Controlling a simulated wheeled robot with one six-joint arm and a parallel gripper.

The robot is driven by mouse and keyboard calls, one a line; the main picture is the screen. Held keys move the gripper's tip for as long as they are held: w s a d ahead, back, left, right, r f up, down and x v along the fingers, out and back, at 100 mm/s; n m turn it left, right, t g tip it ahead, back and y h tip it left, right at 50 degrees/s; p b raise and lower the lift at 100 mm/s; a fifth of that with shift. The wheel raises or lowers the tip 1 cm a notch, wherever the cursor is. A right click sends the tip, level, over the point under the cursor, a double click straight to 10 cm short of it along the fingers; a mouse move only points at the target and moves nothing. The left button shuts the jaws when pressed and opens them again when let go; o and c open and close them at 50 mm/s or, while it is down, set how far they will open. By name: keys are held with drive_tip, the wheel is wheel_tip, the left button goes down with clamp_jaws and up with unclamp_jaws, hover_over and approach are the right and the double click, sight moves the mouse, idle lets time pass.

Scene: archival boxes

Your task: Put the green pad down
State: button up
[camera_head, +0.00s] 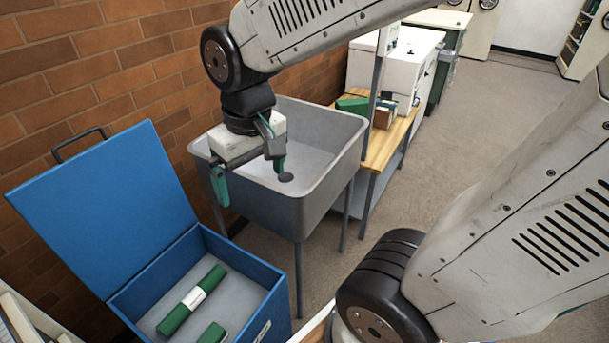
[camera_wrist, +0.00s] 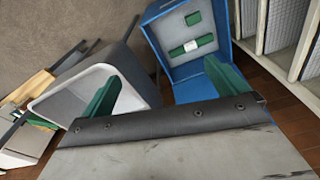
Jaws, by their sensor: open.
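A small green piece, which looks like the green pad (camera_head: 212,333), lies on the grey floor of the open blue box (camera_head: 262,268), partly cut off by the frame edge. In the wrist view the small green piece (camera_wrist: 193,18) lies flat and whole inside the box. Beside it, apart from it, lies a longer green roll with a white band (camera_head: 177,317), also in the wrist view (camera_wrist: 178,51). My gripper (camera_head: 251,180) is open and empty, above the grey sink, to the upper right of the box. Its two green fingers are wide apart in the wrist view (camera_wrist: 164,88).
The grey sink (camera_head: 335,120) stands beside the box on metal legs. The blue lid (camera_head: 105,215) is raised against the brick wall. A wooden bench (camera_head: 386,147) behind the sink bears a green item and a brown item. White shelving (camera_wrist: 285,35) shows in the wrist view.

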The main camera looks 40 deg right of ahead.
drive_tip(key=s+d+r, duration=0.3)
drive_tip(key=s+r, duration=0.1)
drive_tip(key=s, duration=0.6)
drive_tip(key=shift+m, duration=0.3)
drive_tip(key=shift+a, duration=0.1)
idle(0.7)
